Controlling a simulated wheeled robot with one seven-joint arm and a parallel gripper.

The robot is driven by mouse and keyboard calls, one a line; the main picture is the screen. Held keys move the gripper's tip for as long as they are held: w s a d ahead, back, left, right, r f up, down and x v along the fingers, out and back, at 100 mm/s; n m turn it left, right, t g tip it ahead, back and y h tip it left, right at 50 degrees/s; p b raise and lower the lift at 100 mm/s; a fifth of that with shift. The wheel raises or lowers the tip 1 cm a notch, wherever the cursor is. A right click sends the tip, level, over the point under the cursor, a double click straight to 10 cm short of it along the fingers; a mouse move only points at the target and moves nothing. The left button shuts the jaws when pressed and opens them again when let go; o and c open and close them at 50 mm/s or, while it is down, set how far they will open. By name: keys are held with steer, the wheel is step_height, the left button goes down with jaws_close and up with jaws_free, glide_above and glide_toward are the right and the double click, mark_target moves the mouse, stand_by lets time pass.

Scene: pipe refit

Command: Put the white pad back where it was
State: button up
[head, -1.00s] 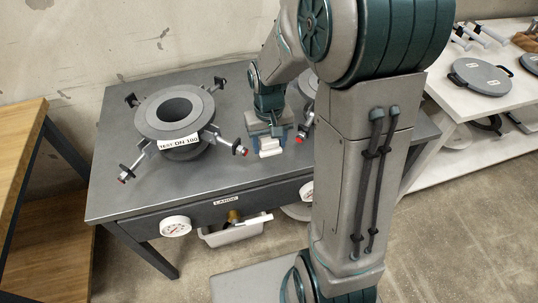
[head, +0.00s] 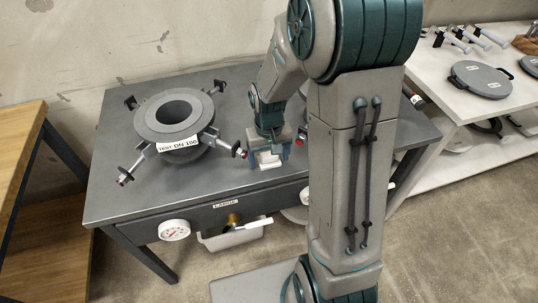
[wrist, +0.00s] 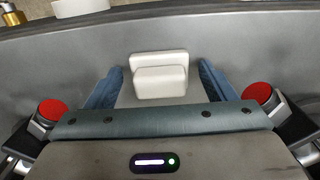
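The white pad (head: 268,161) is at the front part of the grey bench top, right of the large flange, under my gripper. In the wrist view the white pad (wrist: 160,72) shows as a pale block with a raised step. My gripper (wrist: 160,85) is open, with one blue finger on each side of the pad and a narrow gap on both sides. In the head view my gripper (head: 269,154) points down at the pad. I cannot tell whether the pad rests fully on the bench.
The large grey flange (head: 173,118) with clamp arms and a "TEST DN 100" label stands left on the bench (head: 130,195). A round gauge (head: 174,230) and a white bin (head: 232,238) are at the bench front. A white shelf (head: 450,98) with a dark lidded disc (head: 481,79) stands right.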

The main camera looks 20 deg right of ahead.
mark_target(269, 154)
step_height(269, 154, up, 11)
steer(key=p, duration=0.2)
steer(key=s+r+t, duration=0.2)
steer(key=s+r, duration=0.3)
steer(key=s, duration=0.8)
steer(key=shift+s+a+r, duration=0.2)
steer(key=shift+s, duration=0.2)
steer(key=shift+d, duration=0.1)
